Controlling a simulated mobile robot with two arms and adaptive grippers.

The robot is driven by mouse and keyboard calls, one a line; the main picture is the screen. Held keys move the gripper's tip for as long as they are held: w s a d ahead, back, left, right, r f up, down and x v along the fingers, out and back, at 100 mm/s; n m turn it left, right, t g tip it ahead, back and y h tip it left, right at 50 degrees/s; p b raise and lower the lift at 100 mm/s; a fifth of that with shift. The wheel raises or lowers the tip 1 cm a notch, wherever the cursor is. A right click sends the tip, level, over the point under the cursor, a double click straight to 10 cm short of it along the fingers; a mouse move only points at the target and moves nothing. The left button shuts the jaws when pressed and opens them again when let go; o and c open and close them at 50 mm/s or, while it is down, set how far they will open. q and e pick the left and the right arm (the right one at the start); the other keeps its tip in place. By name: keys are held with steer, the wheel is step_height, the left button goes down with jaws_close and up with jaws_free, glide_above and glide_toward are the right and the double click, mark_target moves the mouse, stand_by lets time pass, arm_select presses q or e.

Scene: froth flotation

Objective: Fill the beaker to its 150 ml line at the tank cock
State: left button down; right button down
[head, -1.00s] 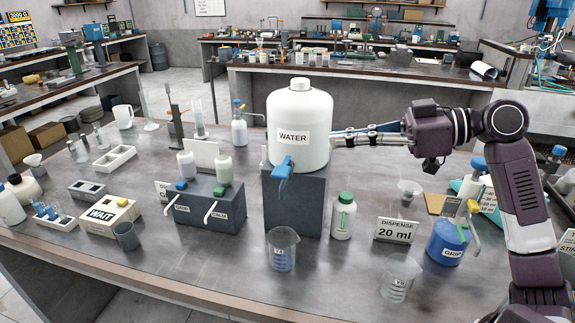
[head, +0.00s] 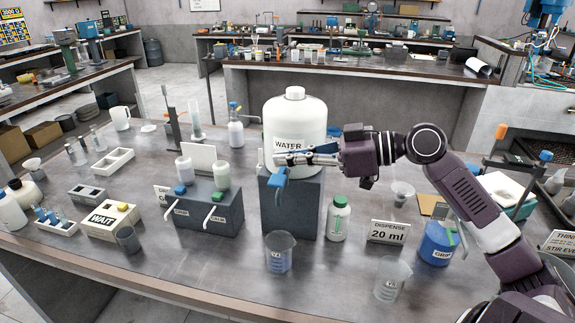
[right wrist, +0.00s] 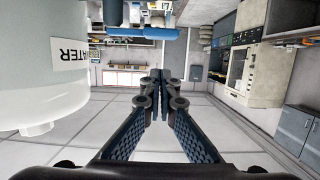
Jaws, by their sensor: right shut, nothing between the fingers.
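The white WATER tank (head: 296,115) stands on a dark block, with its blue cock (head: 276,183) at the front. A clear beaker (head: 279,252) with blue marks stands upright on the bench below the cock. I cannot tell its water level. My right gripper (head: 279,161) is shut and empty, its fingertips just by the top of the cock and partly covering it. Contact cannot be told. My left gripper is out of view.
A green-capped bottle (head: 338,219) stands right of the block. A second clear beaker (head: 391,283), a DISPENSE 20 ml sign (head: 389,232) and a blue GRIP container (head: 438,243) are at the right. A two-tap dark block (head: 208,210) is at the left.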

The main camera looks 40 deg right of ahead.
mark_target(280, 175)
steer(key=shift+f+p, duration=0.35)
steer(key=shift+f, duration=1.45)
steer(key=n+b, duration=0.1)
steer(key=b, duration=0.1)
steer(key=f+n+b, duration=0.1)
steer(key=b, duration=0.2)
steer(key=f+n+t+h+b, duration=0.1)
steer(key=b, duration=0.2)
steer(key=shift+s+a+f, duration=0.15)
steer(key=shift+s, duration=0.1)
stand_by(5.1)
